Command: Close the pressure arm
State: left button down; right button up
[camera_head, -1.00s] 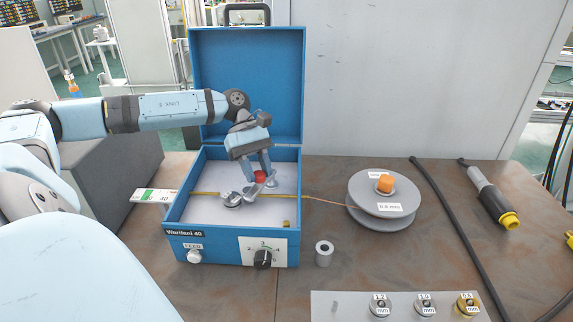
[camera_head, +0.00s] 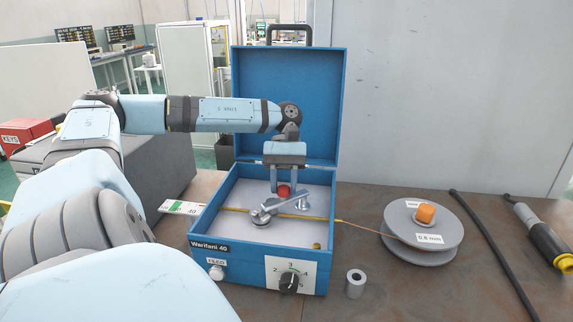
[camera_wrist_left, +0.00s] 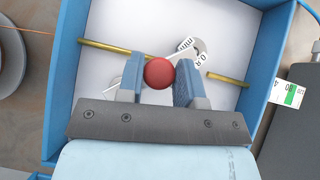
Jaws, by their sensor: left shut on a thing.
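The blue wire feeder box (camera_head: 205,218) stands open on the table, its lid (camera_head: 285,100) raised. Inside, the metal pressure arm (camera_head: 290,203) lies near the feed roller (camera_head: 261,217) and carries a red ball knob (camera_head: 284,190). My left gripper (camera_head: 286,187) points down into the box with its fingers on either side of the knob, shut on it. The left wrist view shows the red knob (camera_wrist_left: 158,73) between the two fingers, above a roller marked in mm (camera_wrist_left: 190,50). The knob hides part of the arm. My right gripper is not in view.
A wire spool (camera_head: 423,230) stands right of the box, its wire running into the box. A small metal cylinder (camera_head: 355,284) stands in front of it. A black cable (camera_head: 480,240) and a torch-like tool (camera_head: 540,240) lie at the right. The raised lid stands behind the gripper.

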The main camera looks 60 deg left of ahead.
pick_arm(q)
jog(key=c, duration=0.8)
grip_release()
jog(key=shift+a, duration=0.1)
jog(key=v, duration=0.7)
jog(key=shift+w+a+r+p, duration=0.1)
jog(key=shift+a+r+p, duration=0.1)
jog(key=shift+p, duration=0.15)
jog(key=shift+d, duration=0.1)
